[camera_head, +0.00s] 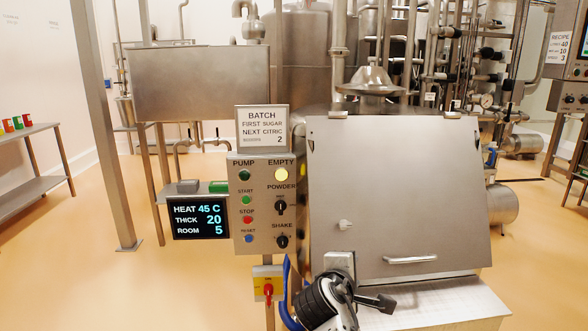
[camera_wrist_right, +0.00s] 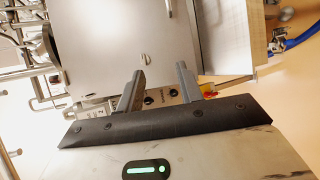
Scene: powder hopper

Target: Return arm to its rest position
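My right gripper (camera_head: 374,302) is low in front of the hopper in the head view, beside the lower front of the closed steel lid (camera_head: 395,190). In the right wrist view its two fingers (camera_wrist_right: 160,69) stand apart with nothing between them. The lid also shows beyond the fingers in that view (camera_wrist_right: 115,45). My left gripper is not in view.
The control panel (camera_head: 263,205) with buttons, two knobs and a lit yellow lamp stands left of the hopper. Below it is a red switch (camera_head: 268,289) on a yellow box. A display (camera_head: 201,219) hangs left of the panel. A shelf (camera_head: 30,190) with small colored containers is far left. Open floor lies at left.

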